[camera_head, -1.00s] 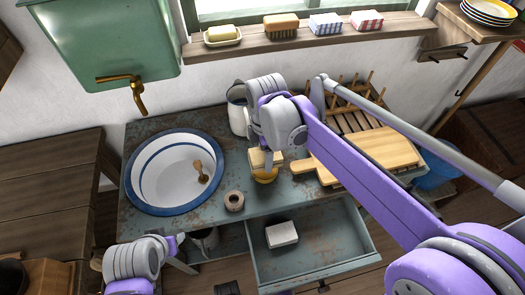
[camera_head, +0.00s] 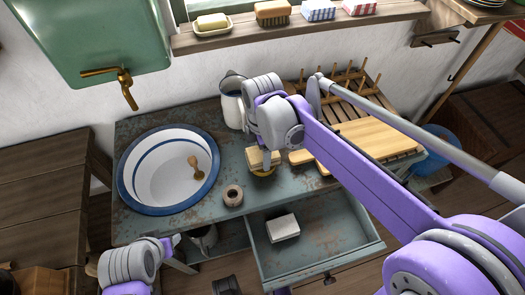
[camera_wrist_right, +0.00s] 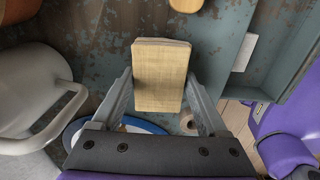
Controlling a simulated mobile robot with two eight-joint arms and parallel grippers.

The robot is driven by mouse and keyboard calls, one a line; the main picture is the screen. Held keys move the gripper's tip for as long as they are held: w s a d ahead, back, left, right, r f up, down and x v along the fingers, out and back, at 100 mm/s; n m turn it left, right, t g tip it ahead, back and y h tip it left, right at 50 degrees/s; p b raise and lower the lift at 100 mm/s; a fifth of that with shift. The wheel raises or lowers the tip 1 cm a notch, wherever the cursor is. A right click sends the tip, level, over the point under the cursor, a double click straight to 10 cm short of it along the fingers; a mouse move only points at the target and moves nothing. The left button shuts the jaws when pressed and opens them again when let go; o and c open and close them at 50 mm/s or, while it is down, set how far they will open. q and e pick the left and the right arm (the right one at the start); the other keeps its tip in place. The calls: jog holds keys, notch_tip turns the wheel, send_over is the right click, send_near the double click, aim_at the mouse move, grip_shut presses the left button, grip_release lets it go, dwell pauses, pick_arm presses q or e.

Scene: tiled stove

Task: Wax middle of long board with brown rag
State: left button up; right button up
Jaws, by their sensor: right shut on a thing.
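My right gripper (camera_head: 264,160) is shut on a pale, wood-coloured block (camera_wrist_right: 160,75), seen between both fingers in the right wrist view. In the head view it holds the block over the counter, just above a small yellow round thing (camera_head: 264,173), mostly hidden. Light wooden boards (camera_head: 375,139) lie on the right of the counter, one with a handle toward the gripper; my right arm covers part of them. I cannot make out a brown rag. My left arm shows at the lower left; its gripper (camera_head: 172,250) is only partly visible and its opening is unclear.
A blue-rimmed basin (camera_head: 150,199) with a brush inside is set in the counter (camera_head: 222,220). A twine roll (camera_head: 233,196) and a jug (camera_head: 232,108) stand near the gripper. The open drawer (camera_head: 335,232) holds a white block (camera_head: 282,228). A peg rack (camera_head: 345,90) stands behind the boards.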

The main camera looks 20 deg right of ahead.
jog(key=shift+f+b, duration=0.3)
jog(key=shift+f, duration=0.25)
dwell(0.4)
dwell(0.9)
jog(key=shift+r+p, duration=2.75)
jog(key=shift+r, duration=0.75)
